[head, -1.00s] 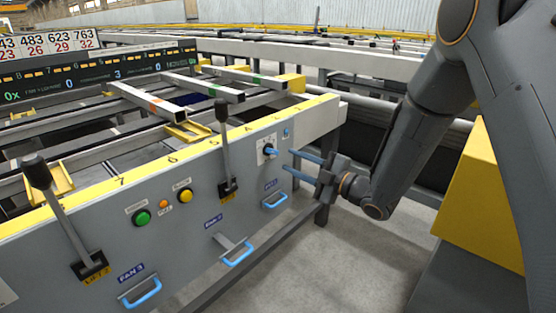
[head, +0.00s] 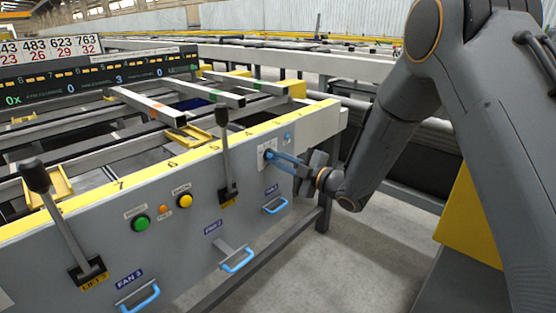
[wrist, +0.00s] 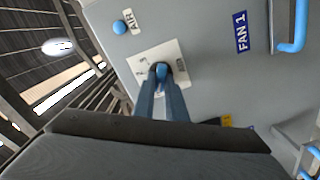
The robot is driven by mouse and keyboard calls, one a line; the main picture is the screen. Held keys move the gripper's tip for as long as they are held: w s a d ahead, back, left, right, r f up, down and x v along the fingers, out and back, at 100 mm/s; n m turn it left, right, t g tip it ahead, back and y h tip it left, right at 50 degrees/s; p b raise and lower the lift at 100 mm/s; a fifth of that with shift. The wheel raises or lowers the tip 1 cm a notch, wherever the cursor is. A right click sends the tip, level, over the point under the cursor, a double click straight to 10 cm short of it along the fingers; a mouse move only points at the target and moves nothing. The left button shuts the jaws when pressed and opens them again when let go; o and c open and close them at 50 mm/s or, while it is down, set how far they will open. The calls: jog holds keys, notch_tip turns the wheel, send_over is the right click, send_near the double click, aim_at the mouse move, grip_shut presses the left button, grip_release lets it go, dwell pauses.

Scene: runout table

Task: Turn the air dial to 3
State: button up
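The air dial (wrist: 161,69) is a small blue-and-black knob on a white square plate (wrist: 176,52) with printed numbers, under an AIR label. In the head view the dial (head: 267,154) sits near the right end of the grey panel, mostly covered by my fingers. My gripper (head: 273,155) reaches it from the right, its long blue fingers close together at the knob. In the wrist view the fingertips (wrist: 161,77) lie on either side of the knob and look closed on it. The dial's exact setting is too small to read.
A blue button (wrist: 119,27) is beside the AIR label. The FAN 1 handle (head: 275,205) is below the dial, with the FAN 2 handle (head: 237,260) lower left. A black-knobbed lever (head: 225,150) stands left of the dial. Open floor (head: 350,255) lies in front.

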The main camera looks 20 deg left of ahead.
grip_shut()
jog(key=m+p, duration=0.1)
jog(key=m, duration=0.2)
jog(key=shift+r+p, duration=0.1)
jog(key=shift+p, duration=0.25)
jog(key=m+p, duration=0.1)
jog(key=m, duration=0.2)
jog(key=shift+m+p, duration=0.3)
jog(key=shift+p, duration=0.05)
jog(key=m+p, duration=0.1)
jog(key=m, duration=0.3)
jog(key=m+p, duration=0.2)
jog(key=m, duration=0.2)
jog(key=m+p, duration=0.1)
jog(key=m, duration=0.2)
jog(key=shift+w+d+m, duration=0.15)
jog(key=shift+w+m, duration=0.1)
jog(key=shift+m, duration=0.15)
jog(key=m+p, duration=0.1)
jog(key=m, duration=0.4)
jog(key=shift+f+p, duration=0.2)
jog(key=shift+p, duration=0.2)
jog(key=shift+m, duration=0.3)
